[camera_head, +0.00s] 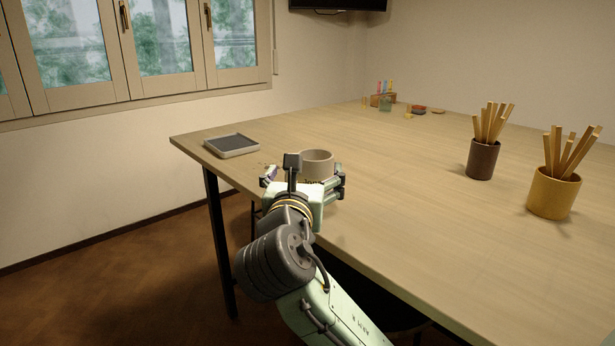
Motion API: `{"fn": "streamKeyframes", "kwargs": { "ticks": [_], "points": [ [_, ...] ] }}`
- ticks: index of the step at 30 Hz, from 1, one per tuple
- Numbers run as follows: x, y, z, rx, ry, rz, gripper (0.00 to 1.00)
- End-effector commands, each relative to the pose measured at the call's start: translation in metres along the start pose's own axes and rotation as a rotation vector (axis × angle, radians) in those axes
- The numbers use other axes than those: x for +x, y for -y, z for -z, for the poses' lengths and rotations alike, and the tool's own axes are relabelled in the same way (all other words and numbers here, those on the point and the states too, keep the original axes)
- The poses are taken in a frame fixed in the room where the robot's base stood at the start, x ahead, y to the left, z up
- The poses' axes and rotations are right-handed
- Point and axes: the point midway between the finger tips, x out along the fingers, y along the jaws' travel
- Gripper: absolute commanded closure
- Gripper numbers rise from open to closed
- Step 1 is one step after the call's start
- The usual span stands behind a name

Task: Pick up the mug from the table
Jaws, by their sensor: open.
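A pale beige mug (318,162) stands upright on the wooden table (406,220), near the table's left front edge. My gripper (308,178) is open in front of the mug, with its fingers spread to either side. My gripper and wrist hide the lower part of the mug, so I cannot tell whether the fingers touch it. No handle shows from here.
A shallow grey tray (231,145) lies at the table's left corner. A brown cup (482,160) and a yellow cup (554,194), both holding wooden sticks, stand at the right. The table's middle is clear.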

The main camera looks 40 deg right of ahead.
Motion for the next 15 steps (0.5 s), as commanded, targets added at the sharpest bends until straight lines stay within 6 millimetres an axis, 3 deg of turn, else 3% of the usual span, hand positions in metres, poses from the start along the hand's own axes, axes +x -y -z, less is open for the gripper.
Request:
{"fn": "streamKeyframes", "kwargs": {
  "ticks": [9,15],
  "points": [
    [0.046,0.007,0.001,-0.016,-0.01,0.016,0.12],
    [0.061,0.007,0.002,-0.015,-0.009,0.014,0.12]
  ]
}}
